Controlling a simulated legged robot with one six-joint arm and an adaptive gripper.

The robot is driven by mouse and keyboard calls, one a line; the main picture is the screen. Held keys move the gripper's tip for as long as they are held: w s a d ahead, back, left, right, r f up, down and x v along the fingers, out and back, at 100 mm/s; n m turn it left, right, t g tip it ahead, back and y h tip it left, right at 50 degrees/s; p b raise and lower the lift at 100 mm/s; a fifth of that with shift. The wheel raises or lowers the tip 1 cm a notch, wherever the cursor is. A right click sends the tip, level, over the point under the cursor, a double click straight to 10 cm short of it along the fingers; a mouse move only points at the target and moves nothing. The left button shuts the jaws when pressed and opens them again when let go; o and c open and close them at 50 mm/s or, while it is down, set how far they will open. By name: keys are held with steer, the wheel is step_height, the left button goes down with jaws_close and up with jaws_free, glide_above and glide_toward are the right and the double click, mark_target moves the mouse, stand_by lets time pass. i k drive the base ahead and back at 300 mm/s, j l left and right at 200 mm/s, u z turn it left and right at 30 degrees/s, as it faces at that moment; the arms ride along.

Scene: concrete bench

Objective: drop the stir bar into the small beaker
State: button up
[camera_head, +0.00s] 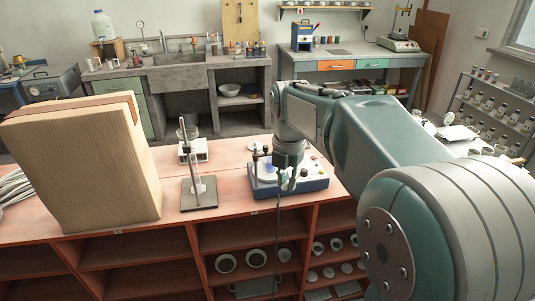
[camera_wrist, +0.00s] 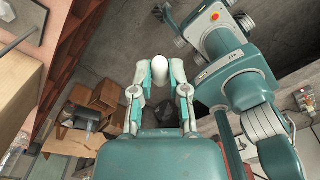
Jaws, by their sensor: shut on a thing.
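The white stir bar (camera_wrist: 158,69) shows as a rounded white piece between the fingertips of my gripper (camera_wrist: 160,76) in the wrist view. The gripper is shut on it. In the head view my gripper (camera_head: 287,181) is over or just in front of the blue device on the red bench; the stir bar cannot be made out there. A clear glass vessel (camera_head: 187,131) stands at the white-topped device, left of my gripper and behind the retort stand. I cannot tell whether it is the small beaker.
A large tan block (camera_head: 85,165) stands on the bench (camera_head: 235,210) at left. A retort stand (camera_head: 198,192) with a glass tube stands between it and the blue device (camera_head: 265,175). Bare bench lies between the stand and that device. Open shelves with cups lie below.

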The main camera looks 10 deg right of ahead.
mark_target(271, 167)
steer(key=i, duration=0.85)
